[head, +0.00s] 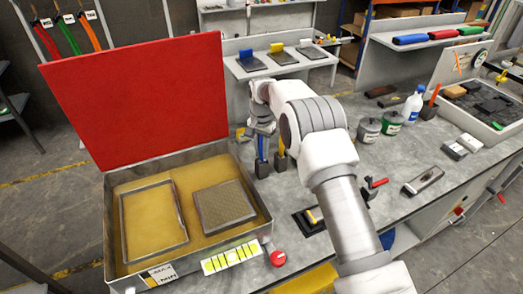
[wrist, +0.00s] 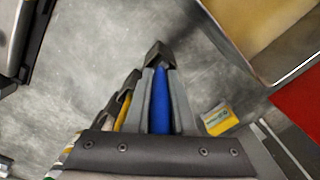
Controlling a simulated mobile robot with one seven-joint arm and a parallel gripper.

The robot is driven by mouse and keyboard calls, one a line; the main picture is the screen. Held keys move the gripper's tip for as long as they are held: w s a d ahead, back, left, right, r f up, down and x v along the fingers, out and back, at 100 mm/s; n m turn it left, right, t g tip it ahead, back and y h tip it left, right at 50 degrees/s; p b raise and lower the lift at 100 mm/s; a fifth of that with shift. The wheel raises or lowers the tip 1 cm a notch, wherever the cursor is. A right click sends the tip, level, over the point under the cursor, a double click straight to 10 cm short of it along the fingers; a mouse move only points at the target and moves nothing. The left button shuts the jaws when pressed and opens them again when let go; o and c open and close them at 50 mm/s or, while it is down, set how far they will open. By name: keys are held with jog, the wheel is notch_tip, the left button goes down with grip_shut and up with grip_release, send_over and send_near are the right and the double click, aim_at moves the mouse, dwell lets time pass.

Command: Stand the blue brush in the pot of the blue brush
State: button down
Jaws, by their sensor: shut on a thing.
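My gripper (head: 262,131) is shut on the blue brush (head: 263,148), which it holds upright. In the wrist view my gripper's fingertips (wrist: 160,72) flank the blue brush (wrist: 161,102). The dark pot (head: 262,170) is at the brush's lower end, and it also shows in the wrist view (wrist: 158,52) just past the fingertips. The brush's lower end meets the pot in both views, but I cannot tell how deep it sits inside. A second dark pot (head: 281,165) stands close on the right with a yellow brush (head: 281,149).
An open metal basin (head: 190,153) with a raised red lid (head: 140,95) stands left of the pots. A red knob (head: 278,258) and a yellow-green strip (head: 231,257) lie in front. Cans (head: 368,130) and a bottle (head: 412,108) stand right, beyond my arm.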

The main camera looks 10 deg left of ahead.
jog(key=c, duration=0.7)
grip_release()
notch_tip(320, 180, up, 17)
jog(key=shift+r, duration=0.2)
jog(key=shift+r, duration=0.1)
